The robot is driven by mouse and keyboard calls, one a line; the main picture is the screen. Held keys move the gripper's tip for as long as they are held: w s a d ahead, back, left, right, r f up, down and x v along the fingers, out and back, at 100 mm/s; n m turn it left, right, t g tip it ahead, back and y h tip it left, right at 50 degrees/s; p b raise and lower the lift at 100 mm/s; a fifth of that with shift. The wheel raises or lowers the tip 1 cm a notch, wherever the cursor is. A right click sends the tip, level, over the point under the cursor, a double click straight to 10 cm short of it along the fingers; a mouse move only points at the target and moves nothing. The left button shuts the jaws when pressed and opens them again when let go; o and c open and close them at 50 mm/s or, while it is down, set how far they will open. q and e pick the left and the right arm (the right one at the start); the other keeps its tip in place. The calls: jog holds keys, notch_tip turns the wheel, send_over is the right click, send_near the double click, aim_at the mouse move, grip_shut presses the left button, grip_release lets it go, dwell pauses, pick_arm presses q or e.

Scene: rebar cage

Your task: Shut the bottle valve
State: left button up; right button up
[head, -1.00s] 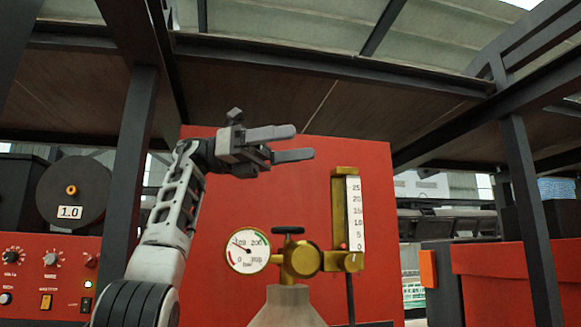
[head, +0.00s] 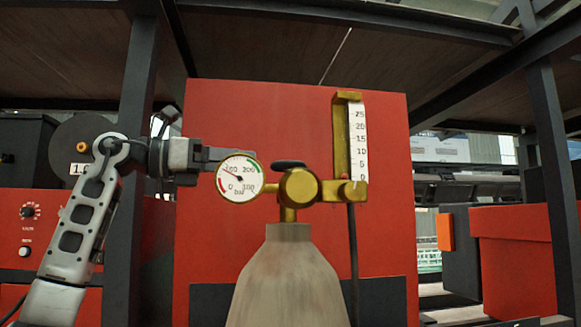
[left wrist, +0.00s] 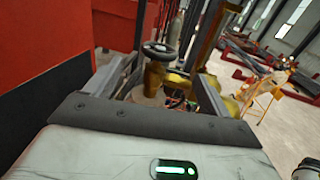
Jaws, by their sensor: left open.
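The bottle valve's dark handwheel (head: 289,164) sits above and behind the brass regulator body (head: 299,187) on the grey gas bottle (head: 288,275). The handwheel also shows in the left wrist view (left wrist: 158,50), on top of its brass stem. My left gripper (head: 232,155) is left of the handwheel, at about its height, fingers pointing right, partly hidden by the pressure gauge (head: 239,178). In the left wrist view my left gripper (left wrist: 160,78) is open, with the valve framed between its fingers. I cannot tell contact. My right gripper is not in view.
A brass flow meter (head: 342,140) with a white scale stands right of the regulator, a hose below it. A red panel (head: 230,115) rises behind the bottle. A dark post (head: 128,190) stands beside my left arm. Red cabinets are at both sides.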

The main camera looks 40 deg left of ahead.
aim_at(291, 165)
pick_arm(q)
jog(key=p+x, duration=0.1)
jog(key=x, duration=0.9)
jog(key=shift+w+d+r, duration=0.1)
jog(key=shift+w+d, duration=0.15)
jog(key=shift+w, duration=0.1)
jog(key=c, duration=1)
